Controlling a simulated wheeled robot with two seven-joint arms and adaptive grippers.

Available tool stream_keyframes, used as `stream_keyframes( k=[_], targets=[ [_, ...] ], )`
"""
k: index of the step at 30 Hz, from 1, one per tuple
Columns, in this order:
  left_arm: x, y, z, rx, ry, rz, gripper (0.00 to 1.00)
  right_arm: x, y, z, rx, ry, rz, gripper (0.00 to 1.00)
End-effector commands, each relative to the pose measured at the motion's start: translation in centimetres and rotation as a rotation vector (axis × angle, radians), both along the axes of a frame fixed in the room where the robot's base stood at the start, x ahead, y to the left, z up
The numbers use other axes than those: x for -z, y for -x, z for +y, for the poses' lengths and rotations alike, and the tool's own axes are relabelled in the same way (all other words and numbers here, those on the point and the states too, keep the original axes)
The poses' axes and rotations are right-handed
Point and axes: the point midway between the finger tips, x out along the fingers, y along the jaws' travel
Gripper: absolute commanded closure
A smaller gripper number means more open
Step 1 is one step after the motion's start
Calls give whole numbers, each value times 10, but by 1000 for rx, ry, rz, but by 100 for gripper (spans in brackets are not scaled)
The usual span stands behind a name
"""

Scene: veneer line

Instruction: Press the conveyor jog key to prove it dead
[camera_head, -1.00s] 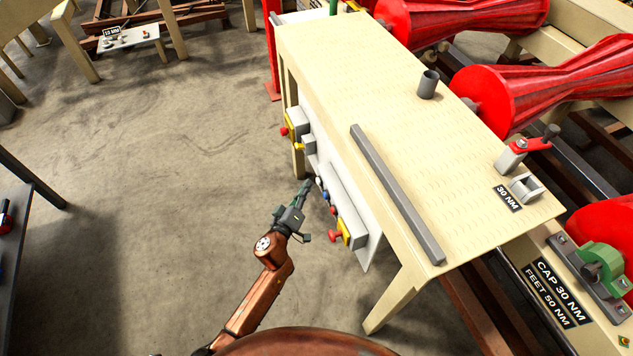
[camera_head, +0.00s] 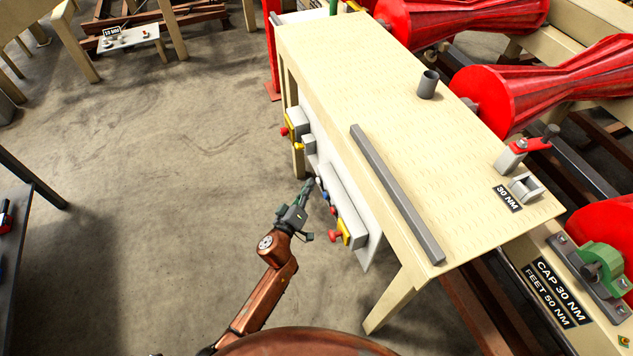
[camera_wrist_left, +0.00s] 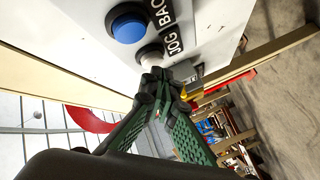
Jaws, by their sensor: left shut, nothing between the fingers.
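A light control panel (camera_head: 367,252) is fixed to the side of the cream bench. In the left wrist view a pale round key (camera_wrist_left: 150,56) sits beside a black label reading "JOG" (camera_wrist_left: 174,43). A blue button (camera_wrist_left: 128,24) is next to it, near a cut-off label reading "BAC". My left gripper (camera_head: 310,183) is shut and empty, with its fingertips at the panel. In the left wrist view its tips (camera_wrist_left: 156,76) are right at the pale key and partly cover its edge; I cannot tell whether they touch. My right gripper is out of view.
A red mushroom button (camera_head: 335,236) on a yellow base stands out from the panel near my wrist. Another red knob (camera_head: 284,131) is at the panel's far end. The bench top (camera_head: 340,75) overhangs the panel.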

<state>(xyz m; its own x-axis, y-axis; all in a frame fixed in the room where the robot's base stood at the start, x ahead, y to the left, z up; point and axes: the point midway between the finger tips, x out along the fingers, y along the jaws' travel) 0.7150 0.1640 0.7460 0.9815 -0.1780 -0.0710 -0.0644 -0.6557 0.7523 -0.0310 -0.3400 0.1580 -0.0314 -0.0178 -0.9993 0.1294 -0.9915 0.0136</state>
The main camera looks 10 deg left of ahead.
Motion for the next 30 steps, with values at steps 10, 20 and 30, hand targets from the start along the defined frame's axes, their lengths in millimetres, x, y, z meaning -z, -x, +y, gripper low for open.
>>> stream_keyframes(
  k=[10, 20, 30],
  targets=[
    [0, -2, -3, 0, 1, 0, 100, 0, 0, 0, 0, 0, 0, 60],
    [0, -5, -6, 0, 0, 0, 100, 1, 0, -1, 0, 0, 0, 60],
    [0, -4, -6, 0, 0, 0, 100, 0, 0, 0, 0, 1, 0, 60]
  ],
)
